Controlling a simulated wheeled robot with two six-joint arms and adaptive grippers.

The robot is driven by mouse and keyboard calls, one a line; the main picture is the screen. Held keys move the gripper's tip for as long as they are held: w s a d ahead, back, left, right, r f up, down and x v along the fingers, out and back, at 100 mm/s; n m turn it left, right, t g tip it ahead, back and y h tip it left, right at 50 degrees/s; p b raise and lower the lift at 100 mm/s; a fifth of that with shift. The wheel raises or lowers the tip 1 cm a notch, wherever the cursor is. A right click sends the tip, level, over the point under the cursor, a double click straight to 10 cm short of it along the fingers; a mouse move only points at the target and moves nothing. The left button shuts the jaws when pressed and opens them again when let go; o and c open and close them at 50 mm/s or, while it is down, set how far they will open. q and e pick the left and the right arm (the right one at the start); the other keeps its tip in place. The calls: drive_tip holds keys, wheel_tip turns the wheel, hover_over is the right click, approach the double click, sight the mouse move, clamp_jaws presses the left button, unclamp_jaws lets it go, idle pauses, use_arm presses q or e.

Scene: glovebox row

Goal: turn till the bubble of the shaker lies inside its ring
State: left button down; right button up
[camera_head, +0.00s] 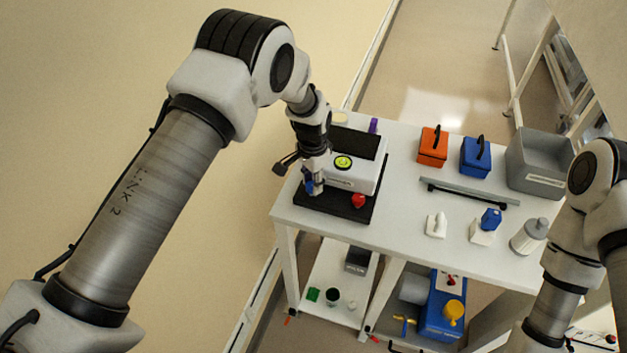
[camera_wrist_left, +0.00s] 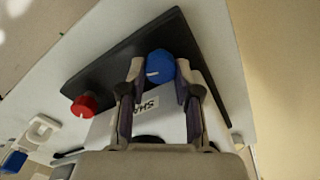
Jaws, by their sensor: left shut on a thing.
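The shaker (camera_head: 352,178) is a white box with a dark top on a black base plate (camera_head: 343,206), at the left end of the table. Its round yellow-green bubble level (camera_head: 343,162) shows a dark ring, but the bubble's place in it is too small to tell. A red knob (camera_head: 358,200) sits at the near right corner, also in the left wrist view (camera_wrist_left: 83,105). My left gripper (camera_head: 312,186) is shut on the blue knob (camera_wrist_left: 160,66) at the near left corner, one finger on each side; the knob has a white mark. My right gripper is out of view.
On the white table (camera_head: 395,215) stand an orange box (camera_head: 432,147), a blue box (camera_head: 475,157), a grey bin (camera_head: 540,163) and a grey lidded jar (camera_head: 529,236). A grey bar (camera_head: 468,191) lies mid-table. The table edge is close to the base plate.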

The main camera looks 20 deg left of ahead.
sight(311, 185)
use_arm(q)
drive_tip(key=shift+s+f, duration=0.3)
idle(0.5)
drive_tip(key=c, duration=1.1)
unclamp_jaws()
drive_tip(key=shift+a, duration=0.1)
drive_tip(key=shift+r, duration=0.1)
drive_tip(key=shift+w+r, duration=0.15)
drive_tip(key=shift+r, duration=0.4)
wheel_tip(311, 185, up, 11)
